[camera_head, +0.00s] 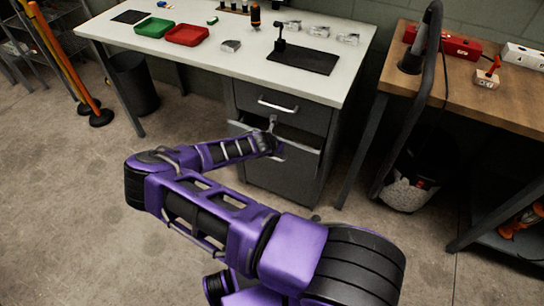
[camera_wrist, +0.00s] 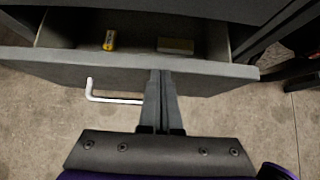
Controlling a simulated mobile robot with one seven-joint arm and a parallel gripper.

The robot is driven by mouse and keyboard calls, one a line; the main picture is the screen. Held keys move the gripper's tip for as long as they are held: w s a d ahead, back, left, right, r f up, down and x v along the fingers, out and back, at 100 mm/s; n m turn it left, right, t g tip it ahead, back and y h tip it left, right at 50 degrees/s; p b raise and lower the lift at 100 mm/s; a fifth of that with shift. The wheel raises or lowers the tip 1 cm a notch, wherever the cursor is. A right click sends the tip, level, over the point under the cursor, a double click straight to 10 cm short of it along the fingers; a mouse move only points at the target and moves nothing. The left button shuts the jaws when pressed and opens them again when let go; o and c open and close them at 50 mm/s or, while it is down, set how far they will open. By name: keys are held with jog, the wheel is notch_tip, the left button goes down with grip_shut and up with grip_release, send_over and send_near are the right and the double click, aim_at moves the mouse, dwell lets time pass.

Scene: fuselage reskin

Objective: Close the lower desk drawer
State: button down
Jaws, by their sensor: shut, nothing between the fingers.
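The lower desk drawer (camera_head: 301,161) stands partly open in the grey cabinet under the white desk. In the wrist view its grey front panel (camera_wrist: 90,73) crosses the picture, with a pale bar handle (camera_wrist: 115,99) left of my fingers. Inside the drawer lie a small yellow item (camera_wrist: 110,40) and a flat beige block (camera_wrist: 175,46). My gripper (camera_wrist: 160,76) is shut and empty, its fingertips at the drawer front, right of the handle. I cannot tell whether they touch it. In the head view my gripper (camera_head: 272,122) is in front of the cabinet.
The upper drawer (camera_head: 255,110) is closed. The white desk (camera_head: 200,62) holds red and green trays, a black mat and small parts. A wooden bench (camera_head: 460,85) stands at right, and a black bin (camera_head: 135,83) at left. The concrete floor before the desk is clear at left.

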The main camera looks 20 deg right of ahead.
aim_at(284, 140)
jog(key=shift+w+d, duration=1.25)
jog(key=shift+w, duration=0.05)
